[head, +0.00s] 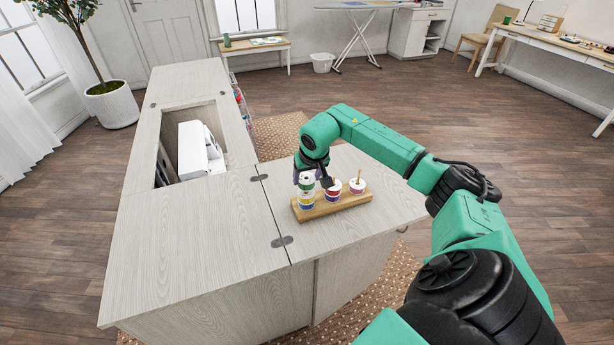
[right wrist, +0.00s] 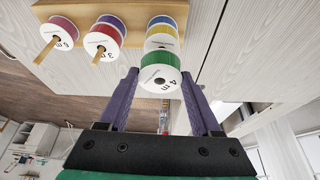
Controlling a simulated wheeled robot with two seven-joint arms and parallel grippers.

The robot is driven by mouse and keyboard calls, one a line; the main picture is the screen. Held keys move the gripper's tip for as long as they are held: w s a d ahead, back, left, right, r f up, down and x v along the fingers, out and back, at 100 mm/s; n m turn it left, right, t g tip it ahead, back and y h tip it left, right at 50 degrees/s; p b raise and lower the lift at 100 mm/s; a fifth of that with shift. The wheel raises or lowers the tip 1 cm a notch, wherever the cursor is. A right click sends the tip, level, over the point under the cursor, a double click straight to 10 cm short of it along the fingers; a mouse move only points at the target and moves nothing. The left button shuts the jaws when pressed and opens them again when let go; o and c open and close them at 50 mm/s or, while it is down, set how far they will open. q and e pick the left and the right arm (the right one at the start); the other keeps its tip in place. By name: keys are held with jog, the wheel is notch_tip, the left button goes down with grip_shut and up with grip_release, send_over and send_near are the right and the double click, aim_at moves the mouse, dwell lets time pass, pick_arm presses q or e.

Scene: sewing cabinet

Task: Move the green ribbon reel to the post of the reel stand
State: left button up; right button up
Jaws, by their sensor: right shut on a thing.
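The green ribbon reel (right wrist: 161,76) is between the purple fingers of my right gripper (right wrist: 160,84). It also shows in the head view (head: 306,183). My right gripper (head: 308,178) is shut on this reel by its sides. The reel is over the left end of the wooden reel stand (head: 340,207), in line with the yellow reel (right wrist: 161,40) and blue reel (right wrist: 162,21) stacked there. I cannot tell whether it touches the yellow reel. The post at that end is hidden by the reels. My left gripper is out of view.
Two other stacks, a middle one (head: 333,192) and a right one (head: 357,187), have posts sticking out of their tops. The stand rests on the cabinet top (head: 220,235). A white sewing machine (head: 200,150) sits in the cabinet opening. The front cabinet top is clear.

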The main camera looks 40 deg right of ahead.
jog(key=shift+f+b, duration=0.5)
jog(key=shift+f, duration=0.25)
jog(key=shift+f, duration=0.15)
jog(key=o, duration=1.4)
jog(key=b+v, duration=0.1)
jog(key=v, duration=1.3)
jog(key=shift+s+r+b, duration=0.2)
jog(key=shift+r+b, duration=0.05)
jog(key=shift+b, duration=0.15)
